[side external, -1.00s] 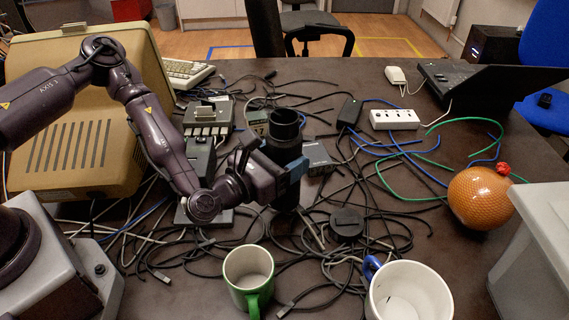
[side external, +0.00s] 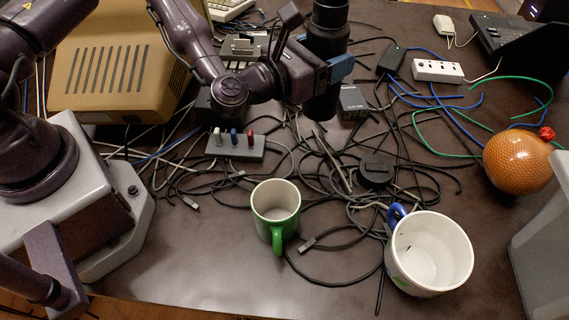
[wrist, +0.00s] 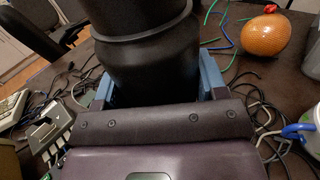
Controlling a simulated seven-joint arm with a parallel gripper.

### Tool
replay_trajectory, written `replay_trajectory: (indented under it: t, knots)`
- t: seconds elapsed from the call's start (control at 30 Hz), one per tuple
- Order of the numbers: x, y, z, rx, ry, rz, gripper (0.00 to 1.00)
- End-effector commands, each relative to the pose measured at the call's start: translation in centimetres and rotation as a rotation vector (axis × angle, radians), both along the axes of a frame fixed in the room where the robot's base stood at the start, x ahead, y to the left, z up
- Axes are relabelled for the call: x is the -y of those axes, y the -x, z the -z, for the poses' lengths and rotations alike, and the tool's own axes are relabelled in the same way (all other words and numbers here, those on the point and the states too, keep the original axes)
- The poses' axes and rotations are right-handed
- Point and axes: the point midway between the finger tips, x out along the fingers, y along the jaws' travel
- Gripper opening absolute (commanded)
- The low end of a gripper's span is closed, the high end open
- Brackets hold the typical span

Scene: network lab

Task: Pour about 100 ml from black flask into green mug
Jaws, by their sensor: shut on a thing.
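The black flask (side external: 326,42) is upright in the side external view, above the cables, with its lower end apart from the table. My gripper (side external: 328,72) is shut on its body, with blue fingers on its sides. In the wrist view the flask (wrist: 150,55) fills the space between the blue fingers (wrist: 158,85); its top is out of frame. The green mug (side external: 276,208) stands upright on the table, nearer the camera and left of the flask, its handle toward the camera. Its pale inside looks empty.
A larger white mug (side external: 428,255) with a blue handle stands right of the green mug. A black round lid (side external: 376,172) lies among tangled cables.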

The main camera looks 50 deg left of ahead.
Motion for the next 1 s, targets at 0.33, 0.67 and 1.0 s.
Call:
replay_trajectory:
  t: [0.33, 0.67, 1.0]
  knots:
    - [0.0, 0.0, -7.4, 0.010, 0.001, 0.001, 0.22]
    - [0.5, -0.3, -9.0, 0.002, 0.001, 0.050, 0.22]
    - [2.2, -1.0, -6.1, 0.001, 0.005, 0.267, 0.22]
